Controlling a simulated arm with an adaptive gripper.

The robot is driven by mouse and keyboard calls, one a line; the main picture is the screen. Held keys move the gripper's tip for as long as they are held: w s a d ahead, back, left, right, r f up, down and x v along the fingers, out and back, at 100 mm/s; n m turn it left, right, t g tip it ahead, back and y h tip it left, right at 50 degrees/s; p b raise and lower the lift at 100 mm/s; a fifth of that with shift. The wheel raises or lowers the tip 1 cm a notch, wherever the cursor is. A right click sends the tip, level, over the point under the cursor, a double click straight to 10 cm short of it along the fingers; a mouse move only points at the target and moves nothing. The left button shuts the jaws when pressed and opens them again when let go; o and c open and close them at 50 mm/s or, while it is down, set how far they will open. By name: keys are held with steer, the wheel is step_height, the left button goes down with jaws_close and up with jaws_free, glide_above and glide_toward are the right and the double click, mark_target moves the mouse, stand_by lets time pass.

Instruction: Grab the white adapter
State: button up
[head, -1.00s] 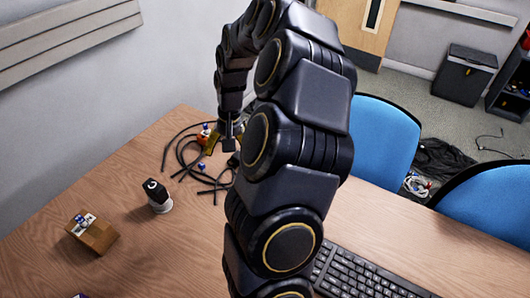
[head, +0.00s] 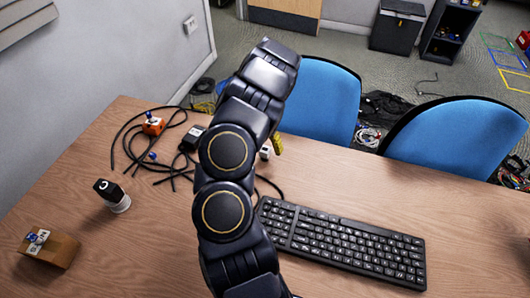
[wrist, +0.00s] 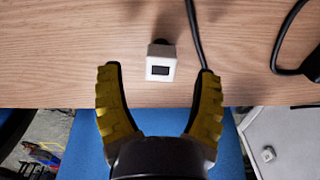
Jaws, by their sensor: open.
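The white adapter (wrist: 160,69) lies on the wooden table near its edge, a small white block with a dark rectangular face and a dark part behind it. In the head view, the white adapter (head: 265,152) shows just right of my arm. My gripper (wrist: 158,73) is open, with its yellow fingers apart on the left and right of the adapter in the wrist picture. I cannot tell how high the fingers are above the table. In the head view my arm hides most of the gripper; one yellow finger (head: 278,143) shows beside the adapter.
A black adapter with a cable (head: 191,138) and an orange device (head: 153,125) lie among black cables to the left. A keyboard (head: 340,243) is in front. A black-and-white object (head: 112,195) and a cardboard box (head: 50,248) stand at left. Blue chairs (head: 318,103) are beyond the table.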

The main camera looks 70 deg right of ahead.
step_height(320, 180, down, 2)
steer(key=shift+f, duration=0.2)
jaws_close()
steer(key=shift+r, duration=0.15)
